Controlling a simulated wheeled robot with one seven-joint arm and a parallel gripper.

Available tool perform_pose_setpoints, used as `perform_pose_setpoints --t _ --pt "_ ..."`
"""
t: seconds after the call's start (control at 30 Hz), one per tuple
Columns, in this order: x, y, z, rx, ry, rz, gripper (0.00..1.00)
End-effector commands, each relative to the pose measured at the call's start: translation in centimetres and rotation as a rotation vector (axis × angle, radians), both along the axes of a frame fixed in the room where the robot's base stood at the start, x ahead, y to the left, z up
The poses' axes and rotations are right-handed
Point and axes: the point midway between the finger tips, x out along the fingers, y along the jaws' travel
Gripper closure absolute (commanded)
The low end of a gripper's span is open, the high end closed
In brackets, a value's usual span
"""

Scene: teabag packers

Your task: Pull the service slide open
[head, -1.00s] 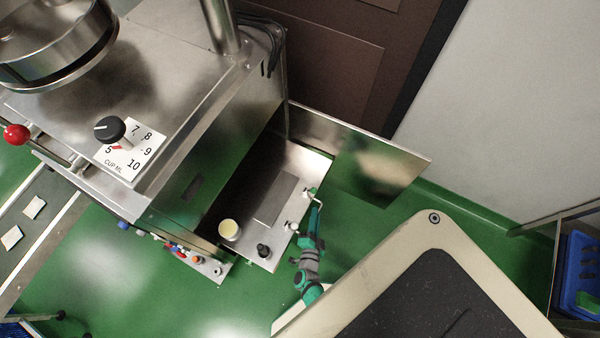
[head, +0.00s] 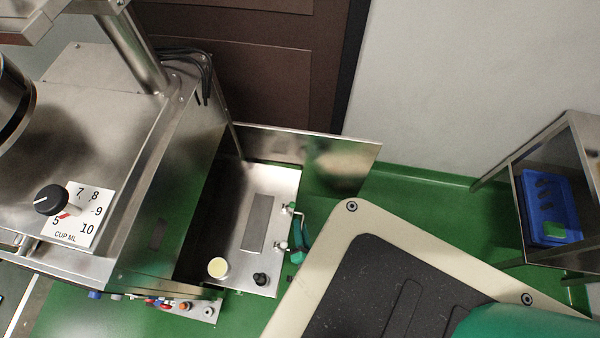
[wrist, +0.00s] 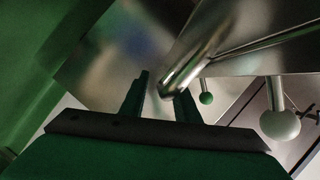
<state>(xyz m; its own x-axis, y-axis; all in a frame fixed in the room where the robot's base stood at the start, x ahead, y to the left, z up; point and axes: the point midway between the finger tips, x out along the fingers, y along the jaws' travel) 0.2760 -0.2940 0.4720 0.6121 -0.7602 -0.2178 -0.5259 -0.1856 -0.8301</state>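The service slide (head: 284,184) is a shallow metal tray standing out from the side of the steel machine. It carries a pale round cup (head: 217,267), a black knob (head: 260,279) and a grey plate (head: 258,222). Its bar handle is on the outer edge, at the right in the head view. My gripper (head: 299,243) is at this handle, mostly hidden by my base. In the wrist view, my gripper's fingers (wrist: 163,92) stand apart, with the bent end of the metal bar (wrist: 190,68) at their tips. A gap shows between the left finger and the bar.
An upright metal panel (head: 330,158) stands open behind the slide. A steel rack with a blue crate (head: 530,190) stands at the right. Green floor is free between panel and rack.

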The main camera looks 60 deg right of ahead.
Motion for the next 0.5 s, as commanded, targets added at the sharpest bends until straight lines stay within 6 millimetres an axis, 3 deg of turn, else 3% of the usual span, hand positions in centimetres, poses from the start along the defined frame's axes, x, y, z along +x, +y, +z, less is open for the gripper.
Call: perform_pose_setpoints --t 0.33,0.5 --pt "0.1 0.2 0.2 -0.002 -0.003 0.003 0.72" --pt "-1.0 1.4 0.5 -0.002 -0.002 0.002 0.72"
